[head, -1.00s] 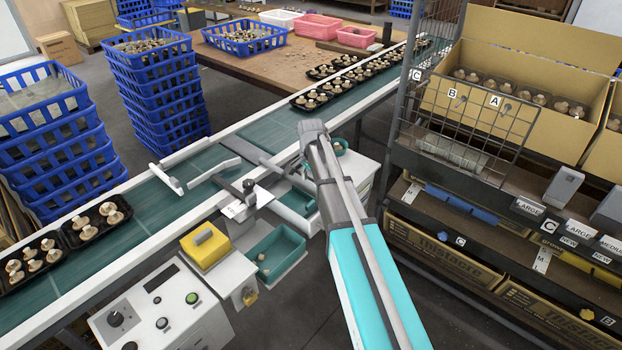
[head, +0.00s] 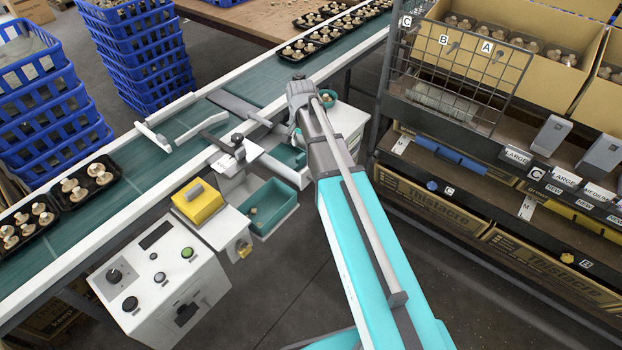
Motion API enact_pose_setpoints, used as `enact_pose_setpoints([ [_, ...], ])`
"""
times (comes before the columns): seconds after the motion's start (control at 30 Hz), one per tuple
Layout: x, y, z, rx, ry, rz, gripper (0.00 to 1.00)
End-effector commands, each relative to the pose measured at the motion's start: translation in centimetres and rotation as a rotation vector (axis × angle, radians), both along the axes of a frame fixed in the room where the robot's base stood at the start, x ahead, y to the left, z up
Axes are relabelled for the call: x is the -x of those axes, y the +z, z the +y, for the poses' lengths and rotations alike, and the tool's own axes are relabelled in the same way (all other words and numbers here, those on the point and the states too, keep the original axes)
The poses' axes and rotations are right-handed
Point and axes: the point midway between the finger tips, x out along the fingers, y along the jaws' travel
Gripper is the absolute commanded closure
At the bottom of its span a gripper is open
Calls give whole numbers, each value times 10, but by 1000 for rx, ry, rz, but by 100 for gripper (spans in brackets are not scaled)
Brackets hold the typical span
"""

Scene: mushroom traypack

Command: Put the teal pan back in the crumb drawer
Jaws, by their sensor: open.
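A teal rectangular pan (head: 291,160) shows partly beside the conveyor, below my wrist, within pale edges that may be the crumb drawer. My arm hides part of it, so I cannot tell whether it sits inside or on top. A second teal open bin (head: 277,220), with a small brown piece in it, stands next to the yellow block. My gripper (head: 297,128) is at the far end of my arm, above and close to the first pan. It is open, but its fingertips are mostly hidden, and I see nothing held.
The green conveyor (head: 110,215) carries black mushroom trays. A control box (head: 160,275) and yellow block (head: 200,203) stand in front. The shelf rack (head: 450,150) is right. Floor between is clear.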

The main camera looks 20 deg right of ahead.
Motion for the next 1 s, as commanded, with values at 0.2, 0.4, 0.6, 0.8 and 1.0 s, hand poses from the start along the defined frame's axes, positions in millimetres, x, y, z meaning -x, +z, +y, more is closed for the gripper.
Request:
enact_pose_setpoints([
  [0.2,97,0,11,4,321,3,44],
  [0.4,159,0,17,6,581,7,44],
  [0.6,183,0,18,7,703,9,44],
  [0.8,183,0,18,7,715,9,44],
  [1.0,183,0,18,7,714,9,44],
])
